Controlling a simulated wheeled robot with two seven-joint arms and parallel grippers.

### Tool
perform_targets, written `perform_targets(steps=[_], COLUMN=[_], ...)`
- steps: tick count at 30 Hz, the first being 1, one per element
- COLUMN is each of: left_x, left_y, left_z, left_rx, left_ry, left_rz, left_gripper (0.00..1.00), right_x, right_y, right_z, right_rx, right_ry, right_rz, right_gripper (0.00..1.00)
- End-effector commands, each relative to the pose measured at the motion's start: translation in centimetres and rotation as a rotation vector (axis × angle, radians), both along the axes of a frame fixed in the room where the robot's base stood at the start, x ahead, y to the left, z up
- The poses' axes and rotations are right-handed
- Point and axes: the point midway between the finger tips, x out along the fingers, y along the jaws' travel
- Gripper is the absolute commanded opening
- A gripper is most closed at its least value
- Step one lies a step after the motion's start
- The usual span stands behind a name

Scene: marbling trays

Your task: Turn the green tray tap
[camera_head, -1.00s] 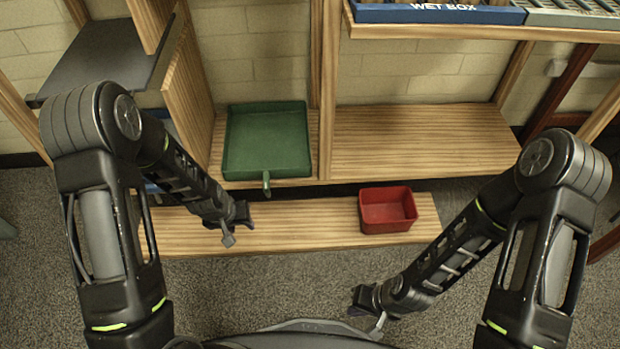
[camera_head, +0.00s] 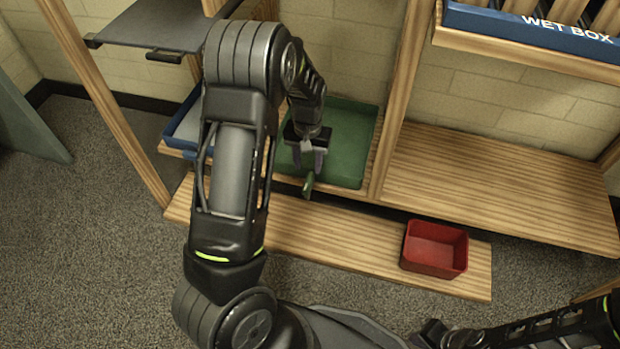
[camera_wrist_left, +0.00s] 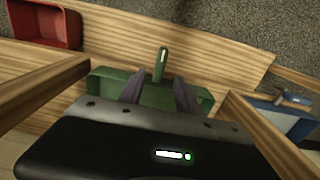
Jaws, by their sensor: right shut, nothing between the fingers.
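The green tray (camera_head: 353,145) sits on the wooden shelf, partly hidden by my left arm. Its green tap (camera_head: 307,187) sticks out at the front edge. My left gripper (camera_head: 308,168) is over the front of the tray, just behind the tap, with its fingers apart. In the left wrist view the tap (camera_wrist_left: 161,64) stands beyond the fingertips, in line with the gap between the open fingers (camera_wrist_left: 158,84). The tray (camera_wrist_left: 108,82) shows below and beside the fingers. My right gripper (camera_head: 432,333) is shut and empty at the bottom edge, away from the tray.
A red box (camera_head: 434,251) stands on the lower plank (camera_head: 350,240). A blue tray (camera_head: 183,131) sits left of the green tray, partly behind my arm. A wooden upright (camera_head: 402,100) stands right of the green tray. The shelf at right (camera_head: 490,180) is bare.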

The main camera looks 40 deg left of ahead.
Motion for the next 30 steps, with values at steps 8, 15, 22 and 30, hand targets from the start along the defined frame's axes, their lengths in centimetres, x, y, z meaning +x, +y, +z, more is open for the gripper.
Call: perform_targets(steps=[8, 15, 22, 30], left_x=[-0.1, -0.1, 0.0, 0.0], left_y=[0.0, 0.0, 0.0, 0.0], left_z=[-3.0, -6.7, -7.8, -7.8], left_rx=[-0.001, -0.001, -0.001, -0.001], left_ry=[0.002, 0.002, 0.000, -0.001], left_rz=[0.001, 0.000, 0.000, 0.000], left_gripper=[0.40, 0.40, 0.40, 0.35], right_x=[0.3, 0.5, 0.6, 0.6], right_y=[-0.3, -0.3, -0.3, -0.3], right_z=[-1.3, -2.7, -3.1, -3.0], right_rx=[-0.004, -0.006, -0.006, -0.006], right_ry=[-0.004, -0.011, -0.014, -0.014], right_rz=[-0.006, -0.011, -0.012, -0.012], right_gripper=[0.00, 0.00, 0.00, 0.00])
